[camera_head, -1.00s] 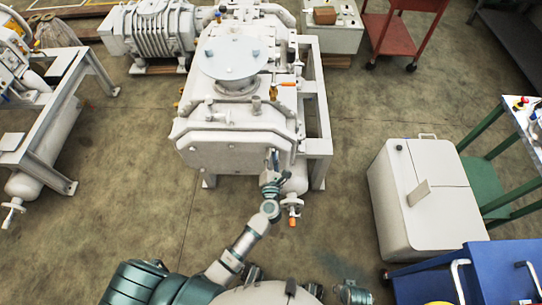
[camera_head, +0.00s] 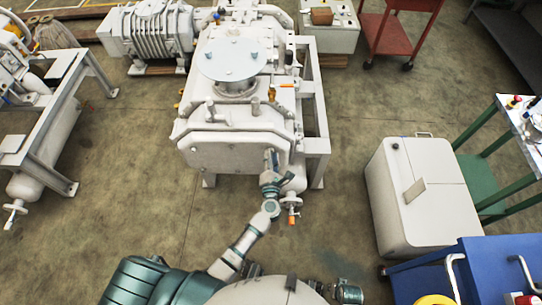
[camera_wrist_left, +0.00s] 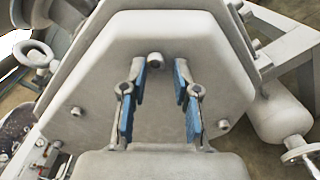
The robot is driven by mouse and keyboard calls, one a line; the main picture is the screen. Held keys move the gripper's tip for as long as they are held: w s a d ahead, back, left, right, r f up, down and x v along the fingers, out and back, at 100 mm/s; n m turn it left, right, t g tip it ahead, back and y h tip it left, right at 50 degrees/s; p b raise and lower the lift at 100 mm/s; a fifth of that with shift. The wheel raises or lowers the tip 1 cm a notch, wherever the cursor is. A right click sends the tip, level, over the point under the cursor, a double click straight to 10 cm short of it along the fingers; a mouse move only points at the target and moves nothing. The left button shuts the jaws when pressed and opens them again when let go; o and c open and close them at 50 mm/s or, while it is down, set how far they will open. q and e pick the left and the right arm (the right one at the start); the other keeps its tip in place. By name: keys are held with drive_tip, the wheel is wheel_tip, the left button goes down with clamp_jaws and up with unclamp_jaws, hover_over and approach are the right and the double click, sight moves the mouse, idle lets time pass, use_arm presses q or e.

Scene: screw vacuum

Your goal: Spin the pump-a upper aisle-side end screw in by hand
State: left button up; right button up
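The white pump (camera_head: 232,110) stands ahead of me, with its flat end cover (camera_head: 225,157) facing me. In the left wrist view the grey end cover (camera_wrist_left: 110,75) fills most of the picture. A round screw head (camera_wrist_left: 155,60) sticks out near its upper edge, and others sit at its lower left (camera_wrist_left: 76,111) and lower right (camera_wrist_left: 223,125). My left gripper (camera_wrist_left: 160,68) is open, its blue-padded fingers on either side of the upper screw head. I cannot tell whether they touch it. In the head view my left gripper (camera_head: 273,163) is at the cover's right side.
A white cabinet (camera_head: 420,200) and a blue cart (camera_head: 480,268) stand at the right. A grey frame (camera_head: 60,105) stands at the left. Open floor lies between.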

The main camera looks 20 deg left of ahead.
use_arm(q)
drive_tip(key=shift+o, duration=0.5)
drive_tip(key=shift+w+r, duration=0.1)
drive_tip(key=v, duration=1.2)
drive_tip(key=shift+d, duration=0.1)
drive_tip(key=s+d+f+m+g+h+p, duration=0.1)
drive_tip(key=s+d+f+m+g+h, duration=0.15)
drive_tip(key=f+m, duration=0.5)
drive_tip(key=s+d+f+m+g+h, duration=0.1)
drive_tip(key=s+f+m+g+h, duration=0.1)
drive_tip(key=s+f+m+h, duration=0.35)
drive_tip(key=s+d+f+m+g+h+p, duration=0.1)
drive_tip(key=f+m+g+h, duration=0.15)
drive_tip(key=f+m, duration=0.65)
drive_tip(key=s+a+f+m+g+y, duration=0.2)
drive_tip(key=s+a+f+m+g, duration=0.2)
drive_tip(key=s, duration=0.5)
drive_tip(key=s+a+f+m+g+y, duration=0.3)
drive_tip(key=s+a+f+m+g, duration=0.1)
drive_tip(key=s+a+f+m, duration=0.2)
drive_tip(key=s+a+f+p, duration=0.1)
drive_tip(key=s+a, duration=0.1)
drive_tip(key=a, duration=0.1)
drive_tip(key=shift+s+a+g, duration=0.3)
drive_tip(key=shift+s, duration=0.1)
use_arm(e)
drive_tip(key=s+f, duration=0.3)
drive_tip(key=f, duration=0.3)
drive_tip(key=shift+s+d+f, duration=0.3)
